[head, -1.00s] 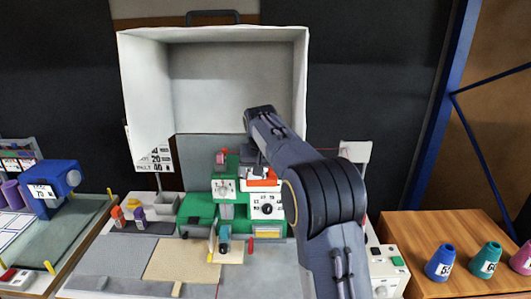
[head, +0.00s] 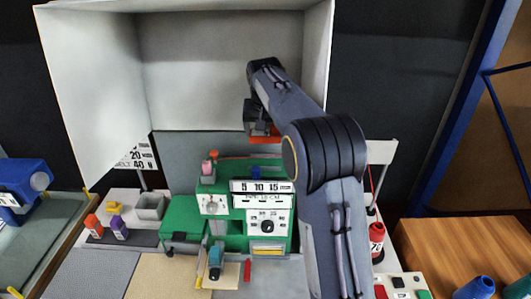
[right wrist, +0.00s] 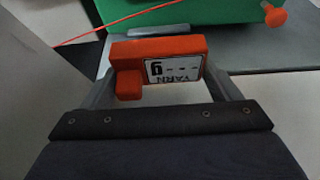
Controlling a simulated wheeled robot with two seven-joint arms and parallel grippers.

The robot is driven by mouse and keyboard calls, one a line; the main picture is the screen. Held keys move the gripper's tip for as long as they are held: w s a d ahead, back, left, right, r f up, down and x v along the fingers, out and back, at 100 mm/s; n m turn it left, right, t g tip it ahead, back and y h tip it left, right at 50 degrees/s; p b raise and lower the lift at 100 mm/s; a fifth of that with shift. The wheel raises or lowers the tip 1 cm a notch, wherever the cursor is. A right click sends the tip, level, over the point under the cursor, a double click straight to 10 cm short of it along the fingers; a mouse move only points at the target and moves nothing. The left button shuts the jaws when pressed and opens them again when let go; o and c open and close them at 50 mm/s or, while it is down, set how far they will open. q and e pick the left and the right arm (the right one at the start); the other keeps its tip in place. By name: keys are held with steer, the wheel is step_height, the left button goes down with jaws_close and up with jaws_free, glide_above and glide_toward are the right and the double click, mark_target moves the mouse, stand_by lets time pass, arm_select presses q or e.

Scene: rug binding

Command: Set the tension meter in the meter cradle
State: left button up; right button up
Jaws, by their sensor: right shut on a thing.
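The orange tension meter (right wrist: 165,62), with a white label reading YARN, is between the fingers of my right gripper (right wrist: 160,85) in the right wrist view. In the head view the shut right gripper (head: 257,122) holds the meter (head: 264,139) above the green machine (head: 235,238), with clear space over the machine's white 5-10-15 scale. My arm hides part of the meter and gripper there. I cannot pick out the meter cradle for certain. My left gripper is not in view.
A white hood (head: 85,80) encloses the back. A small grey bin (head: 151,207) and orange and purple bottles (head: 119,228) stand left of the machine. A dark red cone (head: 376,240) stands at right. A red yarn line (right wrist: 78,35) runs near the gripper.

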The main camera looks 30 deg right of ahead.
mark_target(265, 141)
step_height(265, 141, down, 5)
steer(key=shift+r+p, duration=0.2)
steer(key=shift+p, duration=0.1)
step_height(265, 141, down, 4)
steer(key=shift+r+p, duration=0.1)
steer(key=shift+p, duration=0.25)
steer(key=shift+f, duration=0.3)
